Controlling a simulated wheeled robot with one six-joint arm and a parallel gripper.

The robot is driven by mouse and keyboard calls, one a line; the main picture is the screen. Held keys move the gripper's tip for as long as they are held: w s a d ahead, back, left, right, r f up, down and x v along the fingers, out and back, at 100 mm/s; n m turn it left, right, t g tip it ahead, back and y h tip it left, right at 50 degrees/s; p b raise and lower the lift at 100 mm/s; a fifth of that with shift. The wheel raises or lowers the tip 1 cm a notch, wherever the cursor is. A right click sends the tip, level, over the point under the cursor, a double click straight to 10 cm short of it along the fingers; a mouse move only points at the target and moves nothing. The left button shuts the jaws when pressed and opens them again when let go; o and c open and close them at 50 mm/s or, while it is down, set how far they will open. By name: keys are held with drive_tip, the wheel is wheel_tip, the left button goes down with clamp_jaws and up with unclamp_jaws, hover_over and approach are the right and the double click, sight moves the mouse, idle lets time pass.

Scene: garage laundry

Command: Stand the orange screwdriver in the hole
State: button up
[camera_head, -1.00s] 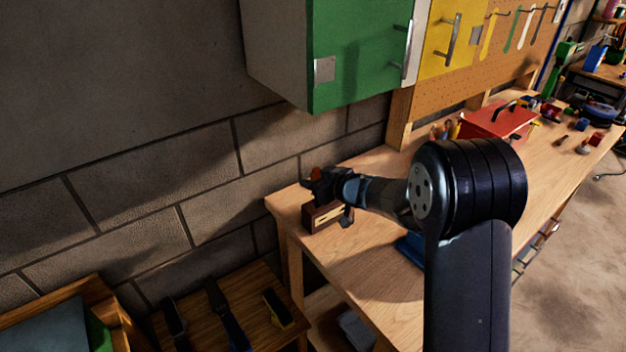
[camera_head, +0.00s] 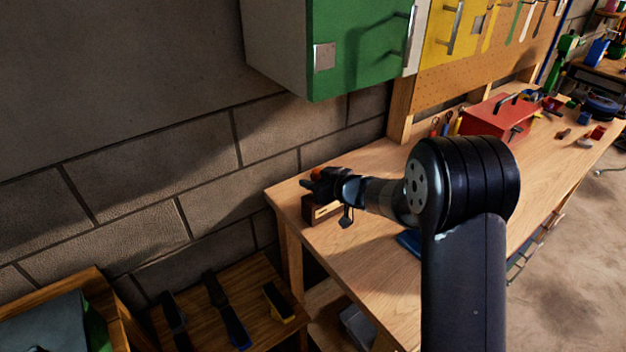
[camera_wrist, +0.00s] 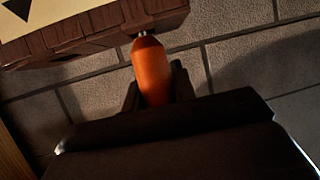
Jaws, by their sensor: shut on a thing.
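The orange screwdriver (camera_wrist: 152,72) shows its handle between the dark fingers of my gripper (camera_wrist: 158,92) in the wrist view. A short bit of its metal shaft shows at the edge of a brown wooden block (camera_wrist: 85,32). I cannot tell whether the tip is inside a hole; the hole itself is hidden. In the head view, my gripper (camera_head: 322,185) is shut at the block (camera_head: 322,212) on the left end of the workbench. A small orange part of the screwdriver (camera_head: 316,174) shows there.
The workbench (camera_head: 380,260) has a blue item (camera_head: 409,243) near its front edge and a red toolbox (camera_head: 500,118) farther back. A green cabinet (camera_head: 360,50) hangs above. A low wooden surface (camera_head: 250,290) with several dark tools stands at the lower left.

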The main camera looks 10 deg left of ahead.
drive_tip(key=o, duration=1.1)
drive_tip(key=v, duration=1)
drive_tip(key=shift+s+d+b, duration=0.3)
drive_tip(key=shift+b, duration=0.05)
